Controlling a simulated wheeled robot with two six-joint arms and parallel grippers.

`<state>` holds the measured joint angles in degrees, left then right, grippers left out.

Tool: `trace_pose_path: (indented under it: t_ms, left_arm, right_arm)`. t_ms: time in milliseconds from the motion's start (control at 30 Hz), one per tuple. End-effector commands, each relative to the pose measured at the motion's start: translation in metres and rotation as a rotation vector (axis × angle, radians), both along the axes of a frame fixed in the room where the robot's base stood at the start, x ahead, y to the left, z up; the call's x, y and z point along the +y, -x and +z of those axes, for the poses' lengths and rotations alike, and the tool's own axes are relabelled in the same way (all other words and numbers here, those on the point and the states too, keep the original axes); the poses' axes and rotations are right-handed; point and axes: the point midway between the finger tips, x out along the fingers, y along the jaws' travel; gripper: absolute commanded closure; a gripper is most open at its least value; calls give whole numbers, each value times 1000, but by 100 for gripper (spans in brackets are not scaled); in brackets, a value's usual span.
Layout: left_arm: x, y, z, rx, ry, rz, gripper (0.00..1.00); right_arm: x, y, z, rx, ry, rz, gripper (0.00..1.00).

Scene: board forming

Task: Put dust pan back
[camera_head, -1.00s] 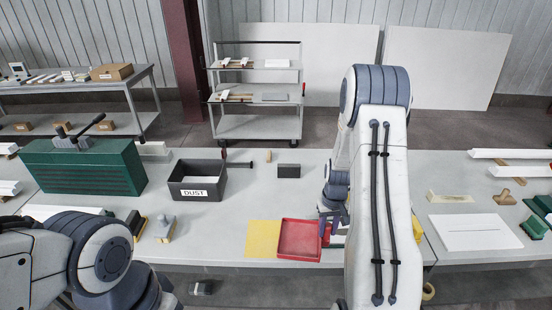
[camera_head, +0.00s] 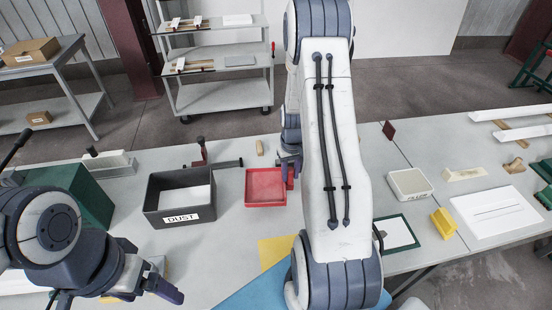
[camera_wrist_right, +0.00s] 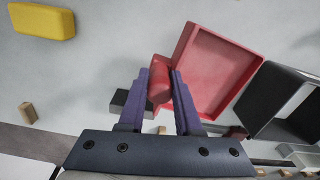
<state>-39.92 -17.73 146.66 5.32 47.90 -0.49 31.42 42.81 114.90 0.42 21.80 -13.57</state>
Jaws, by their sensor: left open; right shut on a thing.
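The red dust pan (camera_head: 265,188) is a shallow square tray just right of the DUST box in the head view. My right gripper (camera_head: 289,172) is shut on its short red handle, which shows between the fingers in the right wrist view (camera_wrist_right: 159,82); the pan's tray (camera_wrist_right: 212,68) lies right of the fingers there. I cannot tell whether the pan touches the table. My left gripper (camera_head: 152,270) is open and empty low at the left, in front of the DUST box.
The black DUST box (camera_head: 166,216) stands close left of the pan. A yellow sheet (camera_head: 276,250) lies nearer me. A yellow block (camera_head: 443,223) and a white square dish (camera_head: 409,184) are at the right. A dark clamp-like tool (camera_head: 204,160) lies behind the box.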

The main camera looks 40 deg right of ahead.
Motion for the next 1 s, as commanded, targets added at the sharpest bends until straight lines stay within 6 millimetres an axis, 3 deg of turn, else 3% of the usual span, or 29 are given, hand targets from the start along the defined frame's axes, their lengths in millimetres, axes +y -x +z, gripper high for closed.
trace_pose_path:
  t_ms: [567,1000]
  left_arm:
    - [0,0,-3,0,0,0,12]
    - [0,0,-31,0,0,4,12]
  right_arm:
    - [-1,2,-3,0,2,-1,100]
    - [1,1,-40,0,1,2,100]
